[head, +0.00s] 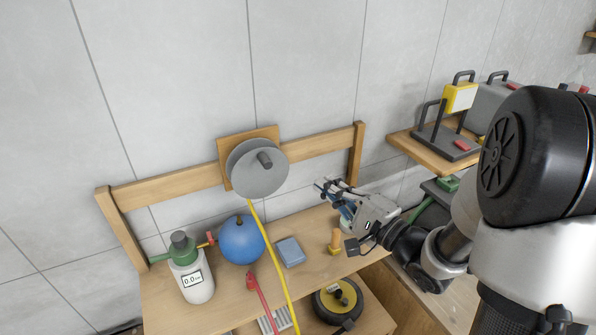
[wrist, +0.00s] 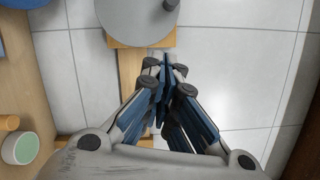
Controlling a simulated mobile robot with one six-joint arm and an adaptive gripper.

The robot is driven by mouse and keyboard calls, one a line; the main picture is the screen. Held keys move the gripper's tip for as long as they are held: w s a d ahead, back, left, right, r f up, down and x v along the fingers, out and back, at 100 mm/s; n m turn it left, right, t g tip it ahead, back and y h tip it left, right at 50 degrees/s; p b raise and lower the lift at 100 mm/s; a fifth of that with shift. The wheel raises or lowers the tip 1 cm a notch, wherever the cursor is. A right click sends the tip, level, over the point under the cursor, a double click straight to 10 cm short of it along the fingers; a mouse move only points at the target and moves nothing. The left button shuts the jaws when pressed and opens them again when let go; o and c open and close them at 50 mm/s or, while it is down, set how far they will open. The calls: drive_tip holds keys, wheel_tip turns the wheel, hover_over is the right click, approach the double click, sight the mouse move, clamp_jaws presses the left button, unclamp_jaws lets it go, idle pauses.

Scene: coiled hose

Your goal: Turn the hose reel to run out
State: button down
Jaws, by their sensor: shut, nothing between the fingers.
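The hose reel (head: 257,170) is a grey disc with a short dark crank knob (head: 265,158), mounted on a wooden plate on the back rail. The yellow hose (head: 270,256) hangs from the reel down over the bench front. The reel also shows at the top of the wrist view (wrist: 132,20), its knob (wrist: 171,5) at the upper edge. My gripper (head: 324,184) is to the right of the reel, apart from it, with shut, empty fingers. In the wrist view the fingertips (wrist: 163,62) are close together just below the reel's plate.
A shelf (head: 432,152) holds equipment at right.

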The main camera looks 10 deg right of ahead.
sight(270, 155)
drive_tip(key=shift+m, duration=0.5)
drive_tip(key=x, duration=0.3)
drive_tip(key=a+p+x, duration=0.1)
drive_tip(key=x, duration=0.3)
drive_tip(key=s+a+x, duration=0.1)
drive_tip(key=x, duration=0.2)
drive_tip(key=shift+r+p, duration=0.25)
drive_tip(key=shift+p, duration=0.05)
drive_tip(key=shift+s+a+r, duration=0.15)
drive_tip(key=shift+a, duration=0.3)
drive_tip(key=shift+s+a+r+n, duration=0.1)
drive_tip(key=shift+a+r+n, duration=0.15)
drive_tip(key=shift+a+n, duration=0.25)
